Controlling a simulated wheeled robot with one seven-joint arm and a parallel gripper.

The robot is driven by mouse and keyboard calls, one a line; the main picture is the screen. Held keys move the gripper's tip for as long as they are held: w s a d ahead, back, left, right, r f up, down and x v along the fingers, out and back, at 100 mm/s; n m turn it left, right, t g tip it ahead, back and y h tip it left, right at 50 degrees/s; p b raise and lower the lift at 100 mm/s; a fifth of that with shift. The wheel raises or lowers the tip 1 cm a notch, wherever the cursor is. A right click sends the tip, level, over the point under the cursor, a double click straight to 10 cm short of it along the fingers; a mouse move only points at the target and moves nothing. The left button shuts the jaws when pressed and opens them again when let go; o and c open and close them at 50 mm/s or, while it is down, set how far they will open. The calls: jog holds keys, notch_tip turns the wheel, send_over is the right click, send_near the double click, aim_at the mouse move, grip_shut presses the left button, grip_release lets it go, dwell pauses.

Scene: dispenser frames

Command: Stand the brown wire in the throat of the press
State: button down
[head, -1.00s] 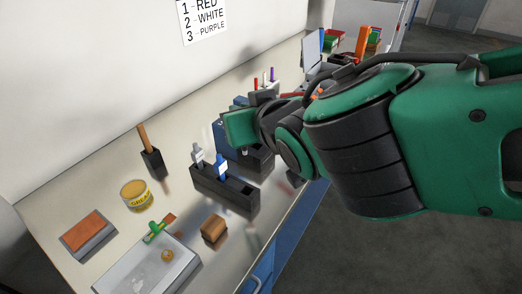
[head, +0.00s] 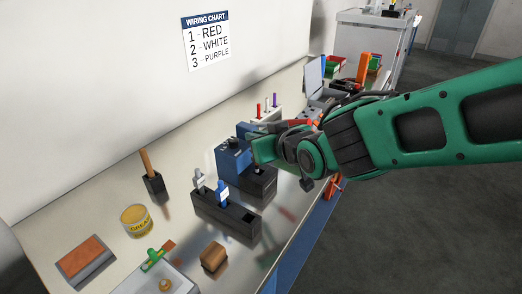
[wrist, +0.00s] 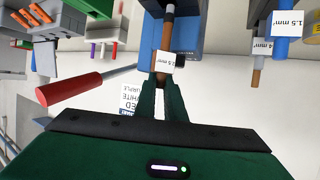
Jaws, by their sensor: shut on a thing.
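My gripper (wrist: 165,95) is shut on the brown wire (wrist: 164,37), just by its white label, in the wrist view. The wire runs away from the fingertips towards the top edge. The blue press (wrist: 200,38) is close behind and beside the wire; I cannot tell whether the wire's end is in its throat. In the head view the press (head: 233,158) stands on the bench with my gripper (head: 262,150) right beside it. The wire is hidden there by my gripper and arm.
A red-handled lever (wrist: 75,90) reaches out left of my fingers. A dark rack (head: 215,211) with a grey and a blue labelled wire stands in front of the press. Red, white and purple pieces (head: 266,110) stand behind it. A yellow tin (head: 136,220) is at left.

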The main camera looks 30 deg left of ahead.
jog(key=shift+w+d+f, duration=0.1)
jog(key=shift+w+f, duration=0.1)
jog(key=shift+w, duration=0.1)
jog(key=shift+f, duration=2)
jog(key=shift+f, duration=0.1)
jog(key=c, duration=1.8)
grip_release()
jog(key=shift+c, duration=0.2)
jog(key=v, duration=1.2)
